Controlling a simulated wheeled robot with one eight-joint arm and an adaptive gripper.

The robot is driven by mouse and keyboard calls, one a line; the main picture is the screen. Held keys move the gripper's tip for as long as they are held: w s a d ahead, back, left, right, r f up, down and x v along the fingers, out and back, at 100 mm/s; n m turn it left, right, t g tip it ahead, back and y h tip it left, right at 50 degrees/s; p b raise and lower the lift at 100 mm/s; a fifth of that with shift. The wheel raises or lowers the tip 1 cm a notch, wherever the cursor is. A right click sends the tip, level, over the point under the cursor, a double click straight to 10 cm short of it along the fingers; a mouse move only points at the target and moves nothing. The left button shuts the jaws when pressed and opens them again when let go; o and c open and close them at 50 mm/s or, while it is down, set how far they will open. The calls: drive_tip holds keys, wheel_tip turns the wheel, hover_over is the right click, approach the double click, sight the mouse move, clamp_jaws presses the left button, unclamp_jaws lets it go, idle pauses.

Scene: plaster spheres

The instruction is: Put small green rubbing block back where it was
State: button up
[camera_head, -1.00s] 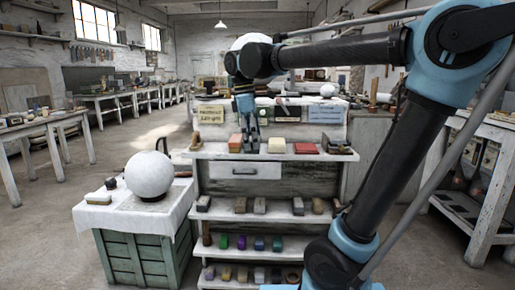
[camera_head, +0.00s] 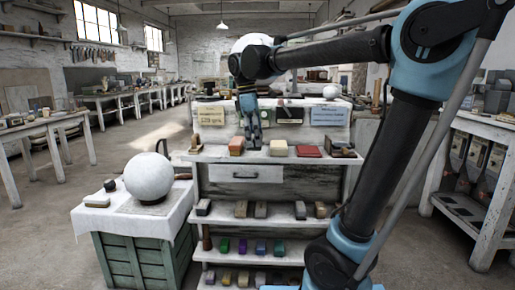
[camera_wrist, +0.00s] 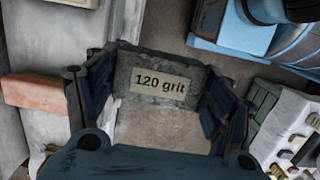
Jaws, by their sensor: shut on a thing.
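My gripper (camera_wrist: 160,98) is shut on a dark grey-green block (camera_wrist: 160,82), which bears a pale label reading "120 grit". The block sits between both fingers in the wrist view. In the head view my gripper (camera_head: 252,140) points down at the top of the white shelf unit (camera_head: 215,155), between an orange block (camera_head: 237,145) and a cream block (camera_head: 278,147). The held block is hard to make out there, and I cannot tell whether it touches the shelf.
A red block (camera_head: 308,151) and dark items (camera_head: 342,151) are farther right on the top. Lower shelves (camera_head: 225,217) hold rows of blocks, with a wider gap mid-row on the upper one. A white sphere (camera_head: 149,176) stands on the cloth-covered green crate (camera_head: 130,262) at left.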

drive_tip(key=w, duration=0.5)
drive_tip(key=w+f, duration=0.1)
drive_tip(key=w, duration=0.4)
drive_tip(key=w+f, duration=0.1)
drive_tip(key=w, duration=0.4)
drive_tip(key=shift+w+d, duration=0.1)
drive_tip(key=shift+d, duration=0.2)
drive_tip(key=shift+w+f, duration=0.15)
drive_tip(key=shift+f, duration=2.15)
drive_tip(key=shift+w+f, duration=0.2)
drive_tip(key=shift+w, duration=0.05)
drive_tip(key=o, duration=0.8)
drive_tip(key=shift+o, duration=0.2)
